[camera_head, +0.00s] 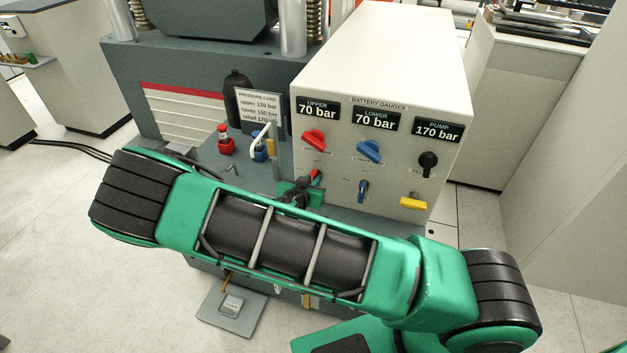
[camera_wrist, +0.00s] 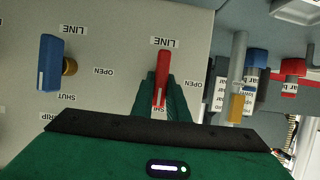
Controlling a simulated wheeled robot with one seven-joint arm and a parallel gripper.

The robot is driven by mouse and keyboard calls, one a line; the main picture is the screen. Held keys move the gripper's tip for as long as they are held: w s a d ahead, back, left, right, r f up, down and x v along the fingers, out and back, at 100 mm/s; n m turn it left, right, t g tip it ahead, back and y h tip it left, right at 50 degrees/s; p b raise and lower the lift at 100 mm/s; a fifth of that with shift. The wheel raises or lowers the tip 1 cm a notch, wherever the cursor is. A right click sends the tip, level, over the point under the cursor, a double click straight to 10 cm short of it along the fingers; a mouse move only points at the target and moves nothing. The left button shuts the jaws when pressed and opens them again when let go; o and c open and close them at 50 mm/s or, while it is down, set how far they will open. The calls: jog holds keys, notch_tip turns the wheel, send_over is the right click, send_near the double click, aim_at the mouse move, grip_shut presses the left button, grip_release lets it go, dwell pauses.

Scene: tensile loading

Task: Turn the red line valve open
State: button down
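The red line valve (camera_wrist: 163,72) is a narrow red lever on the pale panel. In the wrist view, which shows the panel upside down, its white-marked end points toward the partly hidden SHUT label. In the head view the red lever (camera_head: 316,175) shows just beyond my gripper (camera_head: 301,190), and my arm crosses in front.
A blue line valve (camera_wrist: 50,62) stands beside the red one. Above are a red knob (camera_head: 314,140), a blue knob (camera_head: 368,151) and a black knob (camera_head: 428,161). A yellow handle (camera_head: 413,203) is lower right. A pressure card (camera_head: 259,108) stands left of the panel.

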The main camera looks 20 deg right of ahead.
jog(key=shift+d, duration=0.25)
jog(key=shift+a, duration=0.2)
jog(key=shift+a+n+g+h, duration=0.15)
jog(key=shift+n+g+h, duration=0.15)
jog(key=shift+n+h, duration=0.5)
jog(key=n, duration=0.1)
jog(key=n+h, duration=0.1)
jog(key=n, duration=0.1)
jog(key=n+g+h, duration=0.1)
jog(key=shift+w+a+f+n, duration=0.25)
jog(key=shift+n, duration=0.05)
jog(key=n+h, duration=0.1)
jog(key=n, duration=0.1)
jog(key=n+h, duration=0.1)
jog(key=n, duration=0.1)
jog(key=f+n+h, duration=0.1)
jog(key=n, duration=0.2)
jog(key=shift+w+a+h, duration=0.1)
jog(key=shift+a+h, duration=0.15)
jog(key=shift+h, duration=0.05)
jog(key=shift+n, duration=0.3)
jog(key=c, duration=1.7)
grip_release()
